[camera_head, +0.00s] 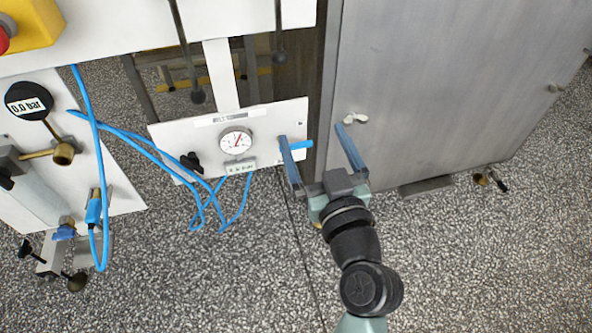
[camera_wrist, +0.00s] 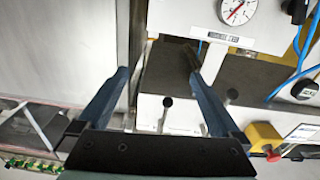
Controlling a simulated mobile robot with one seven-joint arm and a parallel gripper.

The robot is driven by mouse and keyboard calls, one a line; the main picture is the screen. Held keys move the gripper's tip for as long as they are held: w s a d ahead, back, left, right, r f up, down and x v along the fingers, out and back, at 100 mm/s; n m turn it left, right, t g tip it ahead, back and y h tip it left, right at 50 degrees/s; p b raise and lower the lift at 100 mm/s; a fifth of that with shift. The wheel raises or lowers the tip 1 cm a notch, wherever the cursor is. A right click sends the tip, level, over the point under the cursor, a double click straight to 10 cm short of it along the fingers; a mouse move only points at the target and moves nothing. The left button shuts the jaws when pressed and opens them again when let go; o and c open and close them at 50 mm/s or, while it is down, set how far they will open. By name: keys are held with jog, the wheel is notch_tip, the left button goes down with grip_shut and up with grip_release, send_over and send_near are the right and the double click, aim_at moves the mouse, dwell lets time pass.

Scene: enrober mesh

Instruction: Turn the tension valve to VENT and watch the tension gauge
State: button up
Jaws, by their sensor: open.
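A white panel (camera_head: 270,118) carries the round tension gauge (camera_head: 236,141), with a white face and a red needle; its scale is too small to read. The gauge also shows at the top of the wrist view (camera_wrist: 237,10). A black valve knob (camera_head: 190,160) sits left of the gauge; its VENT marking is not legible. A short bright blue piece (camera_head: 302,145) sticks out at the panel's right end; I cannot tell if it is a handle or hose. My gripper (camera_head: 318,140) is open and empty, its left finger beside that blue piece.
Blue hoses (camera_head: 150,140) loop left of and below the panel. Black-knobbed levers (camera_head: 198,97) hang above it. A grey metal cabinet (camera_head: 450,80) stands right. A yellow box with a red button (camera_head: 30,25) is upper left. Speckled floor (camera_head: 200,280) is clear below.

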jog(key=b, duration=0.5)
send_near(296, 148)
jog(key=shift+m+g, duration=0.3)
jog(key=b+x, duration=0.2)
jog(key=x, duration=0.8)
jog(key=shift+w+r, duration=0.2)
jog(key=shift+w, duration=0.15)
jog(key=c, duration=1.1)
jog(key=shift+o, duration=0.2)
